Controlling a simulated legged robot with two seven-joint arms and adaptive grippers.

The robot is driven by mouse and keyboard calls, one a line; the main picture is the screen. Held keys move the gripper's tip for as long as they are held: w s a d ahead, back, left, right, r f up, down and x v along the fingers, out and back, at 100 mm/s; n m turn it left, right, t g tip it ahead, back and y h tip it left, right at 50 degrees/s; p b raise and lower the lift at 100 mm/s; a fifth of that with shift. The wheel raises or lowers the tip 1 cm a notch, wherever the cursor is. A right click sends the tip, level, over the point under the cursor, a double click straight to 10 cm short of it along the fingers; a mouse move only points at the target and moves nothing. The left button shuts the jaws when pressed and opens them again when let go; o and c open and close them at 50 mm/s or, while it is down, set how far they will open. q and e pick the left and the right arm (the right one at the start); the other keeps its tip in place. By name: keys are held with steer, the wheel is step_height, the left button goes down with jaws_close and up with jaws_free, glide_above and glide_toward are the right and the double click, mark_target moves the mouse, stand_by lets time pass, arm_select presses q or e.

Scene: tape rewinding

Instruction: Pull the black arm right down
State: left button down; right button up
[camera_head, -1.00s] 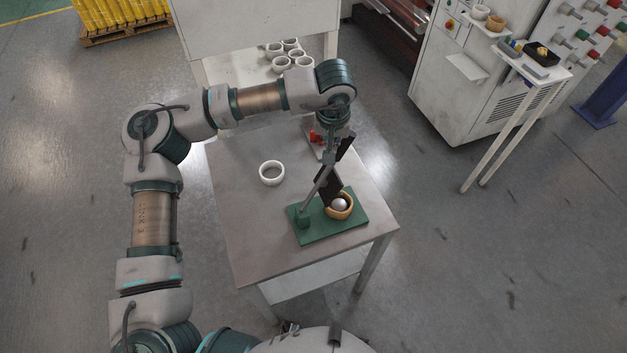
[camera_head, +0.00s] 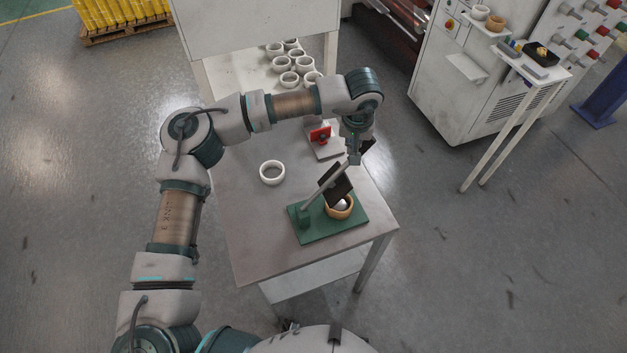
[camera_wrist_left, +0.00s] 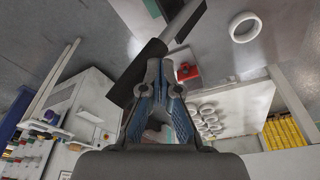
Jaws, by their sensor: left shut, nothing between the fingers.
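The black arm is a tilted grey lever (camera_head: 313,198) with a black plate (camera_head: 336,184) and a black handle (camera_head: 368,147) at its upper end. It rises to the right from a green base (camera_head: 320,233). My left gripper (camera_head: 356,156) is at the lever's upper end, by the handle. In the left wrist view, my left gripper's fingers (camera_wrist_left: 166,72) are shut beside the black handle (camera_wrist_left: 137,73); whether they touch it is unclear. My right gripper is out of view.
A white ring (camera_head: 272,173) lies on the grey table (camera_head: 245,215). A red part (camera_head: 320,134) on a small plate stands behind the lever. Several white rings (camera_head: 290,78) sit on a shelf at the back. The table's left side is mostly clear.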

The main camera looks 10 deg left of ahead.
mark_target(362, 146)
arm_select(q)
steer(key=shift+w+d+f, duration=0.5)
steer(key=shift+d+f, duration=0.05)
steer(key=shift+d, duration=0.15)
steer(key=shift+w+d+f, duration=0.15)
steer(key=shift+d+f, duration=0.05)
steer(key=shift+d, duration=0.25)
steer(key=shift+w+d+f, duration=0.5)
steer(key=shift+d+f, duration=0.2)
steer(key=shift+f, duration=0.1)
steer(key=shift+w+d+f, duration=0.5)
steer(key=shift+d+f, duration=0.15)
steer(key=shift+f, duration=0.15)
steer(key=shift+w+d+f+b, duration=0.25)
steer(key=shift+d+f, duration=0.15)
steer(key=shift+f, duration=0.25)
steer(key=shift+w+d+f+b, duration=0.25)
steer(key=shift+d+f+b, duration=0.1)
steer(key=shift+f, duration=0.25)
steer(key=shift+w+d+f+b, duration=0.25)
steer(key=shift+d+f, duration=0.15)
steer(key=shift+f, duration=0.25)
